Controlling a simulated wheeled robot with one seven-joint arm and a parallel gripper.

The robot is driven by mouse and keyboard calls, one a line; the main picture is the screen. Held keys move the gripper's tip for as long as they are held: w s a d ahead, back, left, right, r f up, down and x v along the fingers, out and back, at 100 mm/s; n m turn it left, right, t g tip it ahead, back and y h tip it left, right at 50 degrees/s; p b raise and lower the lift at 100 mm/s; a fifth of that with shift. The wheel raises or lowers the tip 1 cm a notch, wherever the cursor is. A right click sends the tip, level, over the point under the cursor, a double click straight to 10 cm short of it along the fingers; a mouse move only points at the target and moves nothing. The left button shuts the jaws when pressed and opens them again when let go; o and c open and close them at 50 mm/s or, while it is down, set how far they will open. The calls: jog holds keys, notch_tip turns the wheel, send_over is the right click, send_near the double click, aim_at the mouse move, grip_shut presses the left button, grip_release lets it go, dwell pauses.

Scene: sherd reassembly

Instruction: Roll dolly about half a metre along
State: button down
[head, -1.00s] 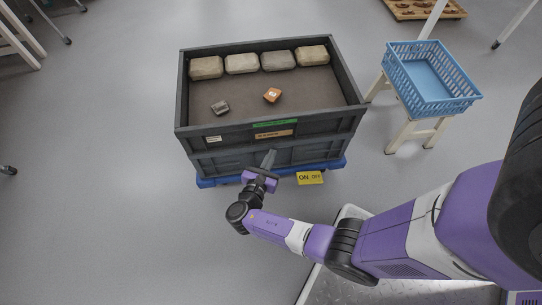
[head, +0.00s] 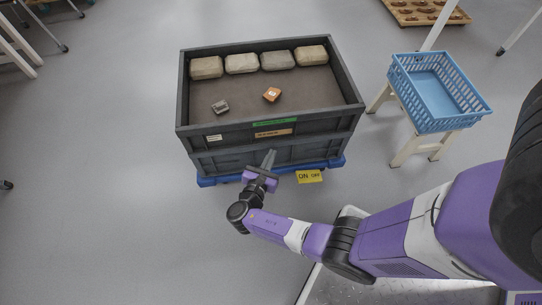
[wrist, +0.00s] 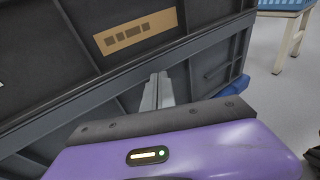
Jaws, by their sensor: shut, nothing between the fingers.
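The blue dolly (head: 335,163) shows as a low rim under a large dark grey crate (head: 180,110). A yellow ON/OFF pedal (head: 309,176) sticks out at its near side. My gripper (head: 269,158) is shut and empty, with its fingers pointing at the near wall of the crate. In the wrist view the shut fingers (wrist: 158,90) reach the crate wall (wrist: 60,55), below a tan label; they look to be touching it. Most of the dolly and its wheels are hidden under the crate.
The crate holds several pale blocks (head: 242,64) along its far wall, a small dark piece (head: 220,107) and an orange piece (head: 271,94). A blue basket (head: 437,90) on a stool stands close at the right.

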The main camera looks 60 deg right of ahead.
jog(key=shift+w+d+b, duration=6)
jog(key=shift+w+d, duration=2.85)
jog(key=shift+d, duration=1.7)
jog(key=a+p, duration=0.2)
jog(key=a, duration=0.6)
